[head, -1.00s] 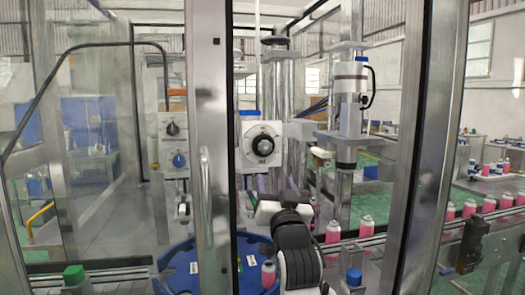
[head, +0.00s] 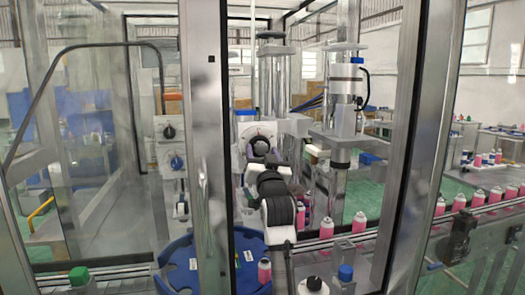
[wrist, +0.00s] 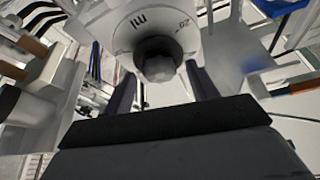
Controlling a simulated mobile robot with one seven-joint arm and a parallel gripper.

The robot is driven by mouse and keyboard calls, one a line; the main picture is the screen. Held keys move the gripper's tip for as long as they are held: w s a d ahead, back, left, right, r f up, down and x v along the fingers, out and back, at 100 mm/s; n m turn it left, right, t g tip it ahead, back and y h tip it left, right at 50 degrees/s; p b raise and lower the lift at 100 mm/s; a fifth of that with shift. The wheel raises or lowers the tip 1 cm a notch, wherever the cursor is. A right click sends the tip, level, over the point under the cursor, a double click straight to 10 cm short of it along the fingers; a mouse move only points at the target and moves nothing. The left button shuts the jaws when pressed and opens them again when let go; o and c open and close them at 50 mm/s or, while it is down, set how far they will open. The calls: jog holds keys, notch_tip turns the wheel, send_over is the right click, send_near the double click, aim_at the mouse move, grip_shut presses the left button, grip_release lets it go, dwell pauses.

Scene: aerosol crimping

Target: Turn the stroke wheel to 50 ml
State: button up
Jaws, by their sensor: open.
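The stroke wheel is a dark knob (wrist: 158,62) on a white round dial (wrist: 188,22) in the wrist view. Nothing is held. I cannot tell whether the fingers touch the knob.
Metal door posts (head: 207,150) and glass frame the opening around my arm. A blue rotary plate (head: 180,258) with a pink can (head: 264,270) lies below. A crimping column (head: 344,110) stands right of the wheel. Pink cans line the conveyor (head: 480,212) at right.

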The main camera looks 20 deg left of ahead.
jog(key=shift+c, duration=0.5)
jog(key=c, duration=0.9)
jog(key=shift+f+n+b, duration=0.1)
jog(key=shift+n+b, duration=0.2)
jog(key=shift+b, duration=0.05)
jog(key=shift+w+d+f+n+g+y+b, duration=0.1)
jog(key=shift+n+g+y+b, duration=0.05)
jog(key=shift+n+y+b, duration=0.4)
jog(key=shift+d+n+g+y+b, duration=0.15)
jog(key=shift+n+y+b, duration=0.15)
jog(key=shift+n, duration=0.35)
jog(key=shift+n+g+y+b, duration=0.55)
jog(key=shift+n+b, duration=0.2)
jog(key=shift+n, duration=0.6)
jog(key=shift+n+g+y+b, duration=0.55)
jog(key=shift+n+b, duration=0.2)
jog(key=shift+n, duration=0.9)
jog(key=o, duration=1)
jog(key=shift+r, duration=0.2)
